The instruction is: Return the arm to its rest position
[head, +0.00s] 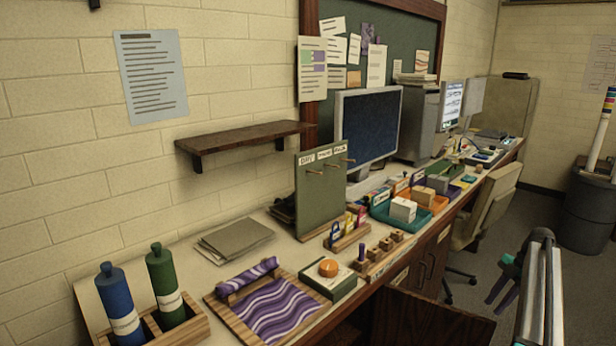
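My arm (541,290) rises at the lower right of the head view, in front of the desk's right part and over the floor. My gripper (498,303) is at its left side, small and dark, with its fingers pointing down. The fingers look spread apart, and I see nothing between them. It is clear of the desk and touches nothing that I can see.
A long desk along the wall holds a blue bottle (116,305) and a green bottle (167,286) in a wooden rack, a purple marbled tray (218,307), a green pegboard (318,205), teal and orange bins, and a monitor (368,130). A chair (486,212) and a grey bin (588,215) stand right.

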